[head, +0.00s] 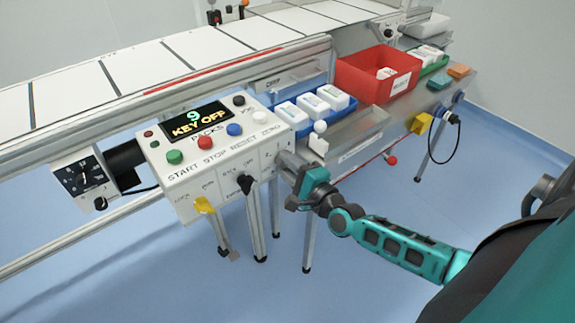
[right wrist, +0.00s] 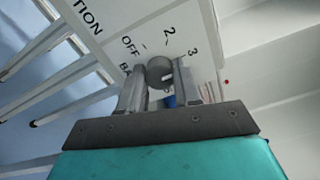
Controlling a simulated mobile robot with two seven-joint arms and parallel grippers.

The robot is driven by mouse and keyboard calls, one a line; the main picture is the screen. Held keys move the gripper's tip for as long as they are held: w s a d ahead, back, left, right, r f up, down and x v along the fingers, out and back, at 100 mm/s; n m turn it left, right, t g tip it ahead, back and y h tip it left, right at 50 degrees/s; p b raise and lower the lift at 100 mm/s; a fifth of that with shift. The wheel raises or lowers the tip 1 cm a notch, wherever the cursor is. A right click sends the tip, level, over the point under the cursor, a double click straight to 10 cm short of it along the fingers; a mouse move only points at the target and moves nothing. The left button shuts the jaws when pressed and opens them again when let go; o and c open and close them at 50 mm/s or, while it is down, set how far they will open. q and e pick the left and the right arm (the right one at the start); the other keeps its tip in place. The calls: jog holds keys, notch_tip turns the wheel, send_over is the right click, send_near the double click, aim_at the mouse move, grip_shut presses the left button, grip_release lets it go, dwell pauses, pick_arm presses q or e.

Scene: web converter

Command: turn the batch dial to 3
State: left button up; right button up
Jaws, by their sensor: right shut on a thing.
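The control box (head: 180,190) stands at the conveyor's front, with its display (head: 195,119) reading "9" and "KEY OFF". My right gripper (head: 287,172) is at the right end of the box's front face and hides the batch dial in the head view. In the right wrist view the grey batch dial (right wrist: 159,71) sits between the two fingers of my right gripper (right wrist: 158,92), which is shut on it. The marks OFF, 2 and 3 show around the dial; the pointer's setting is hard to tell. My left gripper is not in view.
A yellow handle (head: 204,205) and a black knob (head: 245,184) stick out from the box front, left of my gripper. Coloured buttons are on its top. A blue tray (head: 329,117) of white packs and a red bin (head: 350,83) stand to the right. Open floor lies in front.

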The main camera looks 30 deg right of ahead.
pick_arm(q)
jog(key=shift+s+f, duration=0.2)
pick_arm(e)
jog(key=o, duration=1.1)
jog(key=shift+c, duration=0.2)
jog(key=shift+s, duration=0.1)
pick_arm(q)
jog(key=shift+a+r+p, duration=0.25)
jog(key=shift+p, duration=0.35)
pick_arm(e)
jog(key=s+d, duration=0.1)
jog(key=s, duration=1.1)
jog(key=shift+s, duration=0.35)
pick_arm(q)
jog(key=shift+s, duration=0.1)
